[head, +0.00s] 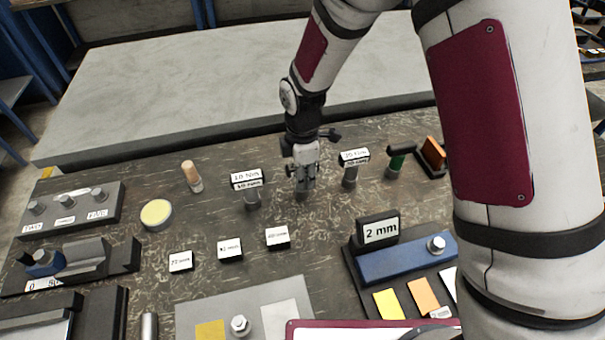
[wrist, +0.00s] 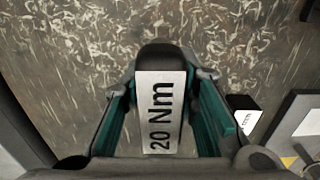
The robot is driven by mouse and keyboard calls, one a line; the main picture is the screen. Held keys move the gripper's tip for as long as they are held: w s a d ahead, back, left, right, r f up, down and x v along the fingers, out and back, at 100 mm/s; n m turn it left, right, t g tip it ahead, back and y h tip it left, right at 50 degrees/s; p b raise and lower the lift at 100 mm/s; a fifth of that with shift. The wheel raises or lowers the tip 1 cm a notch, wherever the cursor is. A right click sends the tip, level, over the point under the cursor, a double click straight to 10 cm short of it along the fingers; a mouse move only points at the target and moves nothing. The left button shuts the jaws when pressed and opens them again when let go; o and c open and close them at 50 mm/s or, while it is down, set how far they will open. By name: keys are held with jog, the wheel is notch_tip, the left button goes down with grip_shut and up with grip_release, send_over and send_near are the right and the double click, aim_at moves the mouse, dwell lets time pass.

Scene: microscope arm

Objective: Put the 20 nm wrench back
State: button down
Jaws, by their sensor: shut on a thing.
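The 20 Nm wrench (wrist: 160,115) shows in the wrist view as a dark rounded body with a white "20 Nm" label, between my gripper's two green-lined fingers. My gripper (head: 304,178) is shut on it. In the head view my gripper points down over the dark bench, between a wrench labelled 10 Nm (head: 247,182) on the left and another labelled wrench (head: 354,160) on the right. The fingers hide most of the held wrench there, and I cannot tell whether its lower end touches the bench.
Three small label blocks (head: 230,249) stand in front of the wrenches. A green-handled tool (head: 396,162) is at the right. A round yellow-topped pot (head: 156,214) and a wooden-handled tool (head: 192,177) are at the left. A 2 mm-labelled fixture (head: 402,262) is at front right.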

jog(key=c, duration=1.3)
grip_release()
jog(key=shift+f, duration=0.1)
